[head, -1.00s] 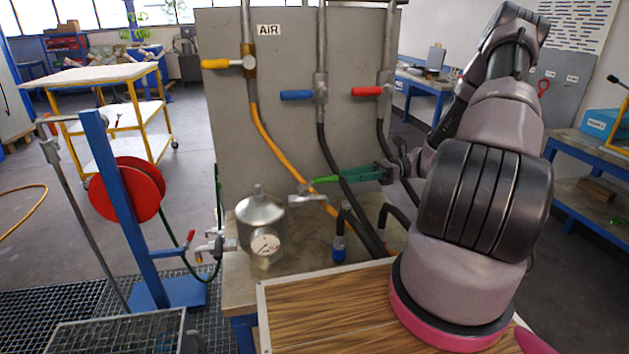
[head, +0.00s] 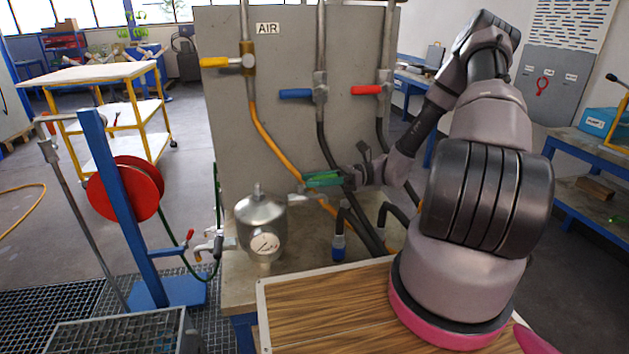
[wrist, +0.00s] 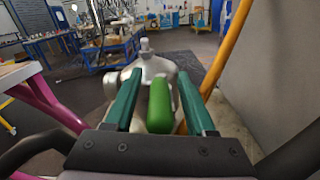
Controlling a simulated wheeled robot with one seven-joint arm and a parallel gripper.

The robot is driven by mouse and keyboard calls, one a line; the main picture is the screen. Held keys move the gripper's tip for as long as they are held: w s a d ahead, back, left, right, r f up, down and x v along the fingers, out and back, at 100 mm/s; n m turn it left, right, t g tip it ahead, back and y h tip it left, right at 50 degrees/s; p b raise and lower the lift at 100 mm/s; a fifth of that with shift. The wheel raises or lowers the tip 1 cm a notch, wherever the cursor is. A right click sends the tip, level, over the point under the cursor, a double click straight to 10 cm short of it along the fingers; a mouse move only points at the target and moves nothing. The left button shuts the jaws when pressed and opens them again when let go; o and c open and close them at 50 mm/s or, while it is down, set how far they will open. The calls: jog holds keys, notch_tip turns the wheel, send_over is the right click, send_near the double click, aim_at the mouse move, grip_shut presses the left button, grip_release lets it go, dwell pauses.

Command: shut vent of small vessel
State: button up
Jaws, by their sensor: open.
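The small vessel (head: 262,222) is a silver domed tank with a round gauge on its front. It stands on the bench and also shows beyond my fingers in the wrist view (wrist: 150,68). The vent (head: 298,198) is a small metal valve on the vessel's right side. Its green handle (wrist: 160,106) lies between my two teal fingers in the wrist view, nearer the right finger. My gripper (head: 322,180) is open around the handle. In the head view the fingers hide most of the handle.
A grey panel (head: 225,110) stands behind, with yellow, blue and red valve levers. An orange hose (head: 270,147) and dark hoses run down close to my gripper. A blue post (head: 120,205) with a red reel (head: 140,190) stands left. A wooden board (head: 325,315) lies in front.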

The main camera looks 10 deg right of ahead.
grip_shut()
dwell(1.4)
